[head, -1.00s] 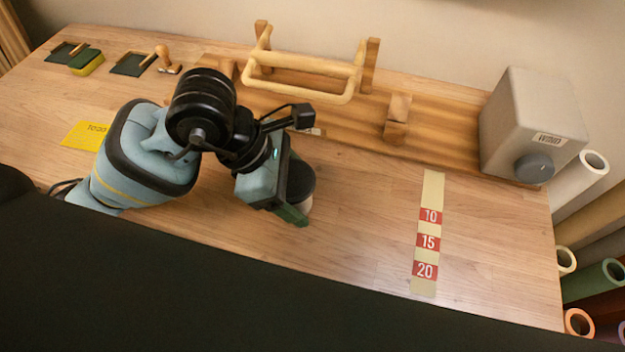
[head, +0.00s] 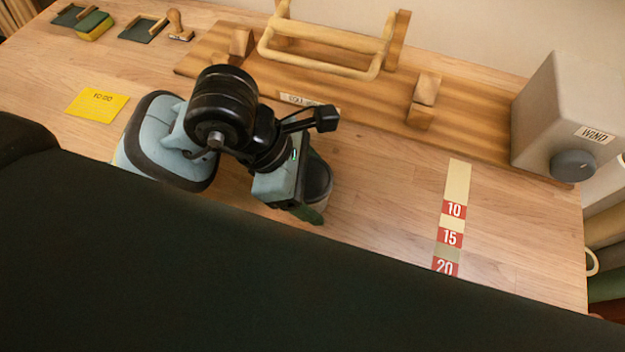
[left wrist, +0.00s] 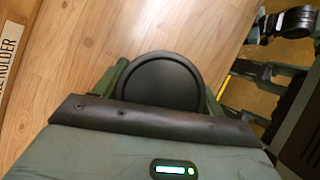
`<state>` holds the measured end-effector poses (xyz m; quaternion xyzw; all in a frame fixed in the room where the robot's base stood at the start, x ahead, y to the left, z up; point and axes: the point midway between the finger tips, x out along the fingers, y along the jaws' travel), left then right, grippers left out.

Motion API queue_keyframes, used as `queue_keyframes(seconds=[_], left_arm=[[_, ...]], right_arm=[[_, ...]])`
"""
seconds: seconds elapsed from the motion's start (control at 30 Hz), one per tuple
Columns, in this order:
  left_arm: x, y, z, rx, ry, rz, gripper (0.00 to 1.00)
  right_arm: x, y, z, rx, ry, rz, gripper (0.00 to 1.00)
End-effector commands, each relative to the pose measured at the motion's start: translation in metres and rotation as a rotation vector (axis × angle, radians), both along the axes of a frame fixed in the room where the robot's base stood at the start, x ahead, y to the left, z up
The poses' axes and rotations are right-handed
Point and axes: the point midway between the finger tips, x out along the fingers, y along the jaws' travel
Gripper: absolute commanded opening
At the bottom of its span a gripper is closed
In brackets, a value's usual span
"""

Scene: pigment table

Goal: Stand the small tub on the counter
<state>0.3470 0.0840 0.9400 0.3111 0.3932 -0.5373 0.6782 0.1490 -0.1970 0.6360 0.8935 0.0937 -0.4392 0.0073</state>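The small tub (head: 319,182) has a round dark top and a paler side, and it stands out at the end of my left gripper (head: 311,190) in the head view. In the left wrist view the dark round top of the tub (left wrist: 163,80) sits between the two green fingers of my left gripper (left wrist: 163,90), which close in on both sides. The tub looks upright; its lower part is mostly hidden, and I cannot tell whether it touches the wooden counter (head: 385,190). My right gripper is in neither view.
A wooden rack (head: 330,72) on a long board runs along the back. A grey box marked WIND (head: 560,110) stands at the right. A numbered strip (head: 457,180) lies right of the tub, with bare counter between. A yellow note (head: 97,104) lies at the left.

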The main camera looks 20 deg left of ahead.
Motion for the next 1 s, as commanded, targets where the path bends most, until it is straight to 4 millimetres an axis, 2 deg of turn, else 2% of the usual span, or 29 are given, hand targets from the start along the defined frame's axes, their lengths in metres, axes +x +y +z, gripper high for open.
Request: queue_keyframes(seconds=[0.03,0.17,0.43,0.57,1.0], left_arm=[[0.0,0.0,-0.001,0.001,0.001,0.001,0.76],[0.0,0.0,0.0,0.001,0.001,0.001,0.92],[0.0,0.0,0.001,0.0,-0.001,0.0,0.92],[0.0,0.004,0.008,0.001,-0.003,0.002,0.92],[-0.009,0.043,0.079,0.002,-0.007,0.003,0.92]], right_arm=[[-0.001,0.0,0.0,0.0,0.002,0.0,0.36],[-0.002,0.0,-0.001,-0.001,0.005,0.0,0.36],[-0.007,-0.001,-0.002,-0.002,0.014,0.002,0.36],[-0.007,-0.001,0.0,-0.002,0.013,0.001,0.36],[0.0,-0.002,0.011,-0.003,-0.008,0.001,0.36]])
